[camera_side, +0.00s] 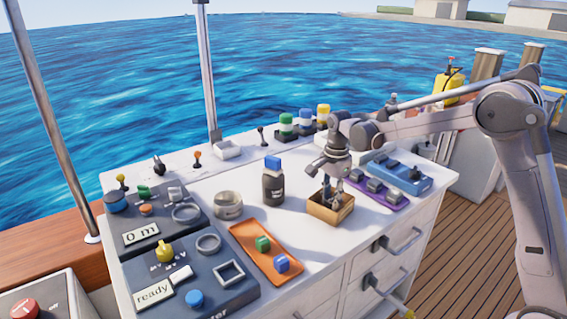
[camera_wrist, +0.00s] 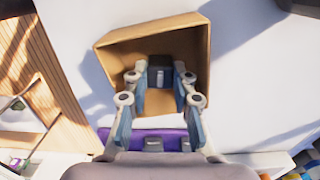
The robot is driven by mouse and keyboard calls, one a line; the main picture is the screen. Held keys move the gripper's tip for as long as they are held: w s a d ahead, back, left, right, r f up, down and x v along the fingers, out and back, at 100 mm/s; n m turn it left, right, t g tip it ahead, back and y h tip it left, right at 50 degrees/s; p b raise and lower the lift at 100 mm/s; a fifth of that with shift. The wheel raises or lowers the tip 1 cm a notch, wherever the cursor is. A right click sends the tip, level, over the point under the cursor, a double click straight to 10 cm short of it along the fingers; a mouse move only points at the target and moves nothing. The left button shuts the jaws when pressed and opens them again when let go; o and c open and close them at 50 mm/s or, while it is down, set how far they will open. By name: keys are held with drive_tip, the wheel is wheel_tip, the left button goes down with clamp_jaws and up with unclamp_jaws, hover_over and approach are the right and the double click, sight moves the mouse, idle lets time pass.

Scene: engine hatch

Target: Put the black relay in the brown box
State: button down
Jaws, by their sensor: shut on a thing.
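The brown box (camera_side: 323,214) stands open-topped on the white counter, near its right side. My gripper (camera_side: 335,190) points down into the box's opening. In the wrist view the brown box (camera_wrist: 120,56) surrounds my fingertips. There my gripper (camera_wrist: 160,82) is shut on the black relay (camera_wrist: 159,74), a small dark block with a light mark, which shows between the fingers against the box's inside. I cannot tell whether the relay touches the box floor. In the side view my fingers and the box wall hide the relay.
A purple tray (camera_side: 355,194) with several grey-black relays lies right behind the box, beside a blue tray (camera_side: 419,184). A dark bottle with a blue cap (camera_side: 273,187) stands to the left. An orange tray (camera_side: 255,245) holds a green and a blue block.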

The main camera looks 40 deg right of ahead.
drive_tip(key=shift+f, duration=0.25)
drive_tip(key=shift+f, duration=0.15)
drive_tip(key=c, duration=1.1)
unclamp_jaws()
